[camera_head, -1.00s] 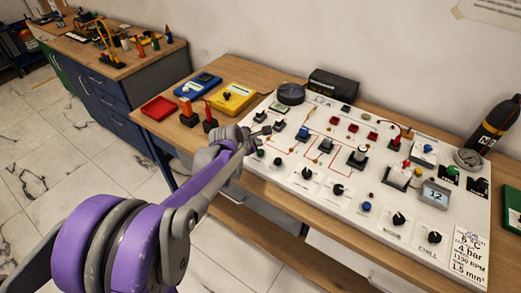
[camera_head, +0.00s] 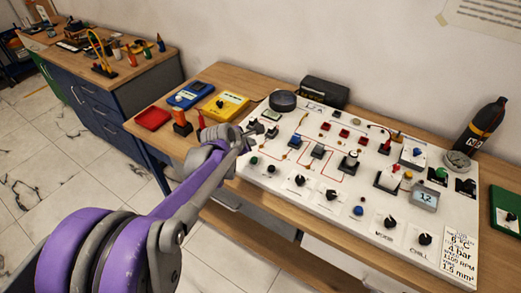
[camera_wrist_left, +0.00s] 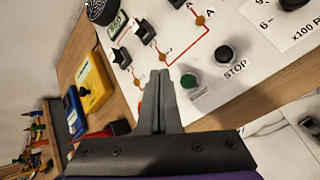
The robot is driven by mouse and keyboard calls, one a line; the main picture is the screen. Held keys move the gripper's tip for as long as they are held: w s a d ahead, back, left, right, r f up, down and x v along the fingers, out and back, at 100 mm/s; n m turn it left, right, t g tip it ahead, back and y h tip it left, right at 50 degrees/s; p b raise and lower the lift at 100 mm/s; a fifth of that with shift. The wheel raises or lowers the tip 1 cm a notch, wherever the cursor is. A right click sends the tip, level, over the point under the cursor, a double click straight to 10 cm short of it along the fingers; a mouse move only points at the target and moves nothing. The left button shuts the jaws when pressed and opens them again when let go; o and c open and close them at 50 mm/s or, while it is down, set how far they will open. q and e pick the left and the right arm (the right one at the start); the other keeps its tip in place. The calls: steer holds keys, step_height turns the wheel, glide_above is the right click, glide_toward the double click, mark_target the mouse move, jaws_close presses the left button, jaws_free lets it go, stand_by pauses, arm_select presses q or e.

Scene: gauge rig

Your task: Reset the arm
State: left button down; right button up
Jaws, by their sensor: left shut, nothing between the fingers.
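My left arm comes in from the left in the head view, purple and grey. Its gripper (camera_head: 250,132) is over the left end of the white control panel (camera_head: 335,208). In the left wrist view the two fingers (camera_wrist_left: 160,78) lie together, shut and empty, over the panel. A green button (camera_wrist_left: 189,81) is just right of the fingertips in that view, and a black STOP button (camera_wrist_left: 224,54) is farther right. I cannot tell whether the fingers touch the panel. My right gripper is not in view.
A yellow meter (camera_head: 225,106), a blue meter (camera_head: 190,95) and a red tray (camera_head: 153,118) lie on the wooden table left of the panel. A second workbench (camera_head: 120,80) stands at the far left.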

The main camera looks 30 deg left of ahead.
arm_select(q)
steer(key=s+d+f+m+g, duration=0.1)
steer(key=s+d+f+m, duration=0.1)
steer(key=s+d+m, duration=0.5)
steer(key=s+d+f+m+g, duration=0.2)
steer(key=s+d+m, duration=0.6)
steer(key=s+m, duration=1.1)
steer(key=shift+s+m+g, duration=0.25)
steer(key=shift+m+g, duration=0.05)
steer(key=shift+m, duration=0.3)
steer(key=shift+d, duration=0.1)
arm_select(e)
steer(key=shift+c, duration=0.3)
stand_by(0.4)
